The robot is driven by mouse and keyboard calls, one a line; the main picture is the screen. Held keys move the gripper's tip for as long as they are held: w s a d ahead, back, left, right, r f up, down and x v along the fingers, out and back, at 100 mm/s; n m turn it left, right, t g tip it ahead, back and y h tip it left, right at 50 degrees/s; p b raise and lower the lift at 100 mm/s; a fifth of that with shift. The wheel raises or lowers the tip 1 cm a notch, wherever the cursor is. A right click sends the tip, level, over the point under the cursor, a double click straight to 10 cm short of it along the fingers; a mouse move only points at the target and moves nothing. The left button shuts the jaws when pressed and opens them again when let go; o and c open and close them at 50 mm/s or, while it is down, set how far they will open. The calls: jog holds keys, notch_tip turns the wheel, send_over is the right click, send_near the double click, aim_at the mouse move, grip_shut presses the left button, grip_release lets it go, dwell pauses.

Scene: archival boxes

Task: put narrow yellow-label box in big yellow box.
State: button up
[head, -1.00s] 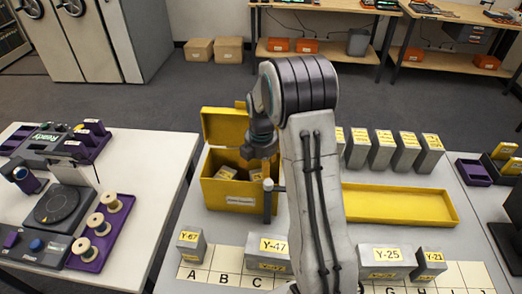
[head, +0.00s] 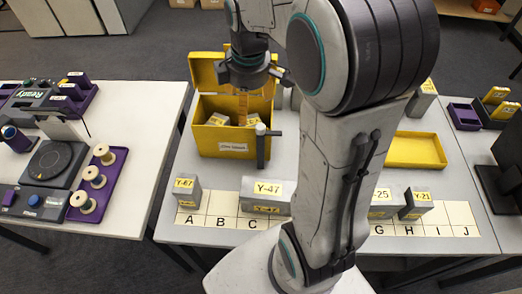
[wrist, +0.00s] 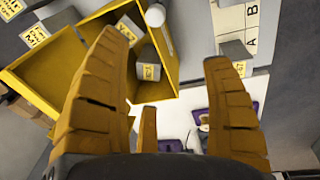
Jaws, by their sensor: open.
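The big yellow box (head: 232,146) stands with its lid up at the left of the grey table. Two small grey boxes with yellow labels lie inside it, one at the left (head: 217,120) and one at the right (head: 254,122); they also show in the wrist view (wrist: 148,66). My gripper (head: 243,108) points down over the box opening. Its fingers are apart with nothing between them in the wrist view (wrist: 163,48). A narrow grey box labelled Y-67 (head: 187,190) and another labelled Y-21 (head: 416,203) stand on the lettered strip.
A wide Y-47 box (head: 264,194) and a Y-25 box stand on the lettered strip (head: 222,222). A shallow yellow tray (head: 416,150) lies at the right. My arm hides the table's middle.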

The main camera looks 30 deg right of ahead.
jog(key=s+a+m+t, duration=0.1)
jog(key=s+a+m, duration=0.1)
jog(key=s+m, duration=0.3)
jog(key=s+a+r+m+t, duration=0.1)
jog(key=s+a+m, duration=0.2)
jog(key=s, duration=0.8)
jog(key=shift+s+a+m, duration=0.2)
jog(key=shift+a+m, duration=0.15)
jog(key=shift+m, duration=0.75)
jog(key=shift+c, duration=0.2)
